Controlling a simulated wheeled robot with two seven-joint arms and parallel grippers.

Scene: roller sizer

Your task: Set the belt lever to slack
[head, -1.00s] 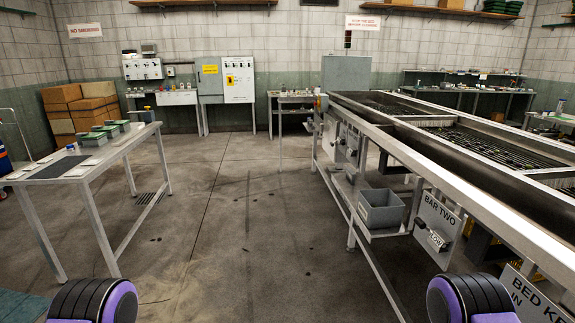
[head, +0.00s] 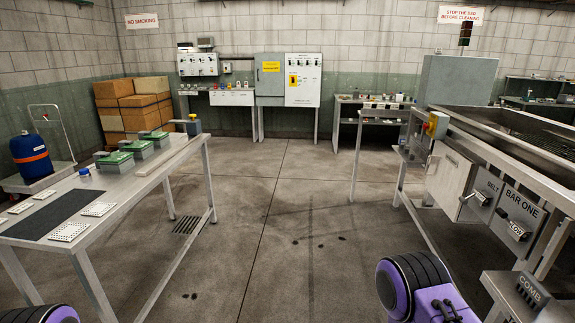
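The grey box marked BELT (head: 488,190) is on the near side of the sizer at the right. A small lever-like part (head: 469,197) shows at its left side. It is too small to read its setting. The panel marked BAR ONE (head: 522,208) with its small tag is just to the right. Neither of my grippers is in view; only purple and black parts of my arms show at the bottom edge.
The sizer's frame (head: 525,155) fills the right side. A COMB box (head: 520,292) is low at bottom right. A metal table (head: 120,203) with green-topped boxes (head: 117,160) stands at left. Open concrete floor (head: 290,225) lies between.

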